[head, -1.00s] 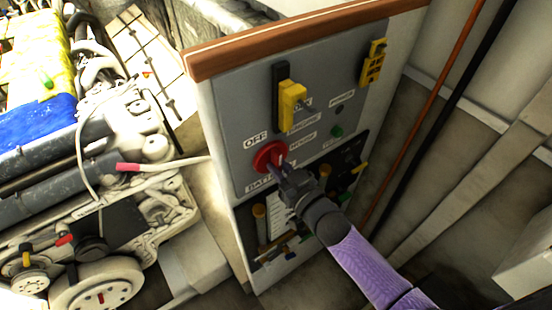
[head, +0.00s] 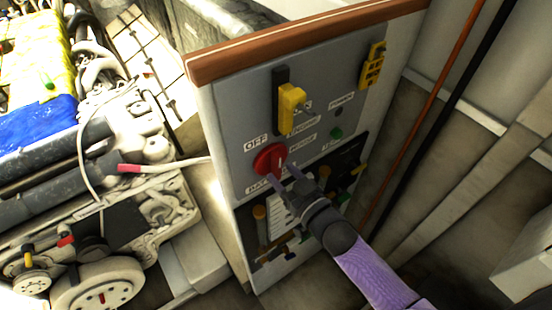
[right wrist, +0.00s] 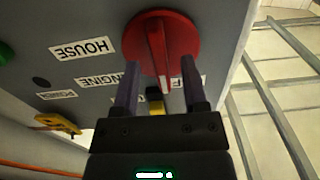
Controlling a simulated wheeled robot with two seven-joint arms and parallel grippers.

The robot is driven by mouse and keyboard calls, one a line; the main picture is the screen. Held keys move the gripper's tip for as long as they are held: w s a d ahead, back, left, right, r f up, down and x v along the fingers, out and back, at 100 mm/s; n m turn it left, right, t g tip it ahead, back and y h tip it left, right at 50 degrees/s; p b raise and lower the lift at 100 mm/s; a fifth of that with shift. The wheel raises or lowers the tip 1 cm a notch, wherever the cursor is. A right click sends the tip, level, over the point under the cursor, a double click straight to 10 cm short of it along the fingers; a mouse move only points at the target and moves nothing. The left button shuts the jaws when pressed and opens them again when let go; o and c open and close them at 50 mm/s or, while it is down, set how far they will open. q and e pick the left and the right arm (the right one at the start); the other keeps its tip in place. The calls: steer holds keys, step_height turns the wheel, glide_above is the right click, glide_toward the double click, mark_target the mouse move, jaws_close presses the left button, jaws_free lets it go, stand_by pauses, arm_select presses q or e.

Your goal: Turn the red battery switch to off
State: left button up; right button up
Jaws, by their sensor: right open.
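The red battery switch (head: 270,159) is a round knob with a raised handle, on the grey panel (head: 232,120) below the OFF label (head: 256,142). In the right wrist view the red switch (right wrist: 160,45) is at top centre, its handle ridge running roughly up and down the picture. My right gripper (head: 281,177) is open and empty, just in front of and below the switch. In the wrist view its two fingers (right wrist: 160,82) stand apart, one on each side of the handle's line; I cannot tell whether they touch. My left gripper is not in view.
A yellow lever (head: 290,108) sits above the switch, and a yellow part (head: 373,65) at upper right. A green button (head: 336,132) is to the right. A wooden ledge (head: 300,40) caps the panel. An engine (head: 110,190) fills the left.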

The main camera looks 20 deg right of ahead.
steer(key=p+v, duration=0.2)
steer(key=v, duration=0.5)
